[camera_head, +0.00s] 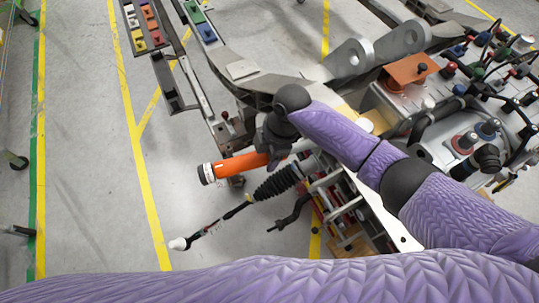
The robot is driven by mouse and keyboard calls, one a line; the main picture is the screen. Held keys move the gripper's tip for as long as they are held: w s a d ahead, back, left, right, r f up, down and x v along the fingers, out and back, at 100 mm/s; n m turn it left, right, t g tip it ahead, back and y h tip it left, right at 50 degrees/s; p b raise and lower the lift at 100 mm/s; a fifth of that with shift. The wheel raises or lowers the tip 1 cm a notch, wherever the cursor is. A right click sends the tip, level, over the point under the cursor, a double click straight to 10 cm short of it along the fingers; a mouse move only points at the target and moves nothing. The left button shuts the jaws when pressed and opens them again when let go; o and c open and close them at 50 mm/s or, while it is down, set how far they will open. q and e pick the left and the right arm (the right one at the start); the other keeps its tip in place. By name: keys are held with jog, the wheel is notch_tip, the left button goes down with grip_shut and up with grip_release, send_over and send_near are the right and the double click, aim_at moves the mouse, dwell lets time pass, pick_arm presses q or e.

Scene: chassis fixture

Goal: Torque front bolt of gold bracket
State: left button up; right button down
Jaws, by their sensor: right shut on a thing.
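My right gripper (268,150) is shut on an orange tool (238,166) with a black and white end, to the left of the chassis. The fingertips are partly hidden by the dark wrist. A copper-orange bracket (400,74) with a dark bolt (422,68) on top sits on the chassis at upper right, well away from the tool. A tan-gold piece (349,117) shows partly behind my right forearm. I cannot tell which of these is the gold bracket. My left gripper is not in view.
The grey chassis (272,86) carries a large lugged bracket (378,50) and many coloured fittings (485,42) at right. A black ribbed boot and rod (275,184) stick out below the tool. Trays of coloured parts (150,24) stand upper left.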

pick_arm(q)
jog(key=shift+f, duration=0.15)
pick_arm(e)
jog(key=shift+w, duration=0.2)
jog(key=shift+w+a+m+b, duration=0.2)
jog(key=shift+w+m+b, duration=0.1)
jog(key=shift+w+b, duration=0.2)
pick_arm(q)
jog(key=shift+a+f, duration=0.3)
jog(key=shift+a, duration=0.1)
pick_arm(e)
jog(key=shift+w, duration=0.1)
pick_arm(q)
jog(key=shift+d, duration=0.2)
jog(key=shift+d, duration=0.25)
pick_arm(e)
jog(key=shift+w+r, duration=0.1)
jog(key=shift+w, duration=0.1)
